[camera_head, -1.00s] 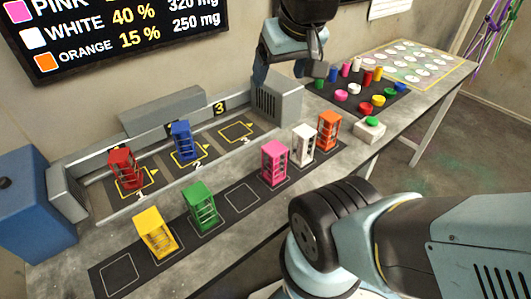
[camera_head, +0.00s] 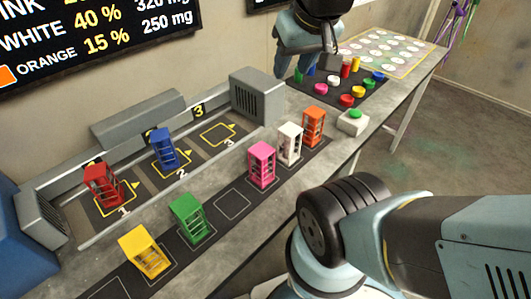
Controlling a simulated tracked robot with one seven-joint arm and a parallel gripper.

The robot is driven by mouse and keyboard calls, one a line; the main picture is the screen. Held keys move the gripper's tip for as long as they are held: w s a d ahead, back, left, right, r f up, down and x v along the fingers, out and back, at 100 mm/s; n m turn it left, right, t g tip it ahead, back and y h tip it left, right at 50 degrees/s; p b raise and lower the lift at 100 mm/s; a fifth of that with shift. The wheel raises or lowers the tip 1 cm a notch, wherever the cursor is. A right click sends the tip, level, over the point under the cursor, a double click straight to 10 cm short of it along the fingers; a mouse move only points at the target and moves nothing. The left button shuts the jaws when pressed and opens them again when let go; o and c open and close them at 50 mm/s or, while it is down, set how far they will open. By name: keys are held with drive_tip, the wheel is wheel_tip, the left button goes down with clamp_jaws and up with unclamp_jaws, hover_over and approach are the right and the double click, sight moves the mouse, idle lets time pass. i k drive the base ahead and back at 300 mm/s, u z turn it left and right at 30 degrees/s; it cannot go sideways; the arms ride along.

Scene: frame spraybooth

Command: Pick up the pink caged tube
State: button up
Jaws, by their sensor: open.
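The pink caged tube (camera_head: 262,165) stands upright on the dark strip along the front of the bench, in the middle of the picture. It is the third in from the strip's far right end, beside the white caged tube (camera_head: 290,144). My gripper (camera_head: 330,62) is at the top of the picture, above the dark mat with small coloured pieces. It is open, well up and right of the pink caged tube and apart from it. Its fingers are small and partly hidden by my arm.
An orange caged tube (camera_head: 313,127) stands right of the white one. Green (camera_head: 188,218) and yellow (camera_head: 145,252) ones stand left, past an empty square. Red (camera_head: 103,190) and blue (camera_head: 164,150) ones fill booth slots 1 and 2; slot 3 is empty. A green-button box (camera_head: 353,122) stands right.

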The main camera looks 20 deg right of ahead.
sight(261, 150)
drive_tip(key=z, duration=0.55)
drive_tip(key=k, duration=2.25)
drive_tip(key=u, duration=0.75)
drive_tip(key=i, duration=1)
drive_tip(key=z, duration=0.05)
